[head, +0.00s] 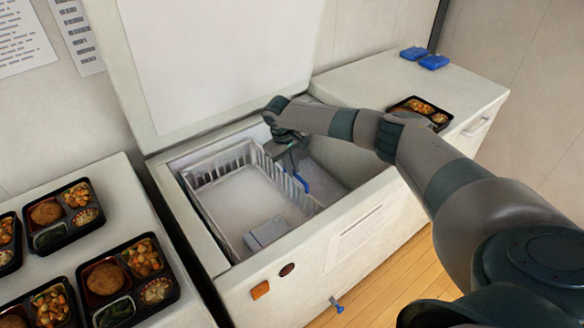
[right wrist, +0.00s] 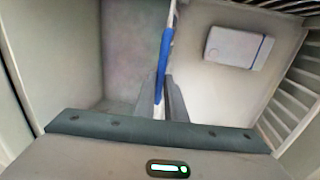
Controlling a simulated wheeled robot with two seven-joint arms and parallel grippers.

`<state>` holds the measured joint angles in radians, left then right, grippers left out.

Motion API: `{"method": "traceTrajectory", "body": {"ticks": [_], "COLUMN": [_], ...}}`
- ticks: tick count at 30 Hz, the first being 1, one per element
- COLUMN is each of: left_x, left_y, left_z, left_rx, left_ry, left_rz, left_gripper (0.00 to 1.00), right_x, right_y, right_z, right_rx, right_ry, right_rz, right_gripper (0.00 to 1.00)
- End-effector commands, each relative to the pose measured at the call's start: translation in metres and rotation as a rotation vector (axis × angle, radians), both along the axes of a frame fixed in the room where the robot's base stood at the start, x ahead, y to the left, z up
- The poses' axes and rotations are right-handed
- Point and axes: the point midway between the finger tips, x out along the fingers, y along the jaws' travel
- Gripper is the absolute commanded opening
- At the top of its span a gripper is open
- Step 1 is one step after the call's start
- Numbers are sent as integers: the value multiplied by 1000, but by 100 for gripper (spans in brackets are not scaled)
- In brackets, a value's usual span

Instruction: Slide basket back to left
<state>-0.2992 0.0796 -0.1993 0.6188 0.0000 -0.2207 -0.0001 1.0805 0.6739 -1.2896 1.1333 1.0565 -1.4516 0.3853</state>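The white slatted basket (head: 222,160) sits inside the open chest freezer (head: 345,228), close to its left wall. A pale box lies in the basket (head: 266,233) and also shows in the right wrist view (right wrist: 237,47). A blue strip (right wrist: 163,62) runs along the basket's right side wall. My right gripper (head: 291,163) reaches down at that wall, towards its back end. In the right wrist view its fingers (right wrist: 160,103) stand close on both sides of the wall's rim and appear shut on it. My left gripper is out of view.
The freezer lid (head: 215,60) stands raised at the back. To the right of the basket is bare freezer floor (right wrist: 130,55). Several food trays (head: 62,215) sit on the left counter. Another tray (head: 420,108) and blue packs (head: 433,62) lie on the right counter.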

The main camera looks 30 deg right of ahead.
Motion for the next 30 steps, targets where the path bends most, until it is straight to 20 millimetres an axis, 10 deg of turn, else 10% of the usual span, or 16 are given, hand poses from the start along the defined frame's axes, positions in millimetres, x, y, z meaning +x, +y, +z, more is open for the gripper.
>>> {"method": "traceTrajectory", "body": {"ticks": [24,27,30], "left_x": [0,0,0], "left_y": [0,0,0], "left_z": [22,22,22], "left_rx": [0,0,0], "left_ry": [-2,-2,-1], "left_rz": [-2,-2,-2], "left_gripper": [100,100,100], "right_x": [-2,-2,-2], "right_y": [30,30,29], "right_z": [0,0,0], "right_rx": [4,4,3], "right_ry": [1,1,0], "right_rz": [1,2,1], "right_gripper": [0,29,29]}}
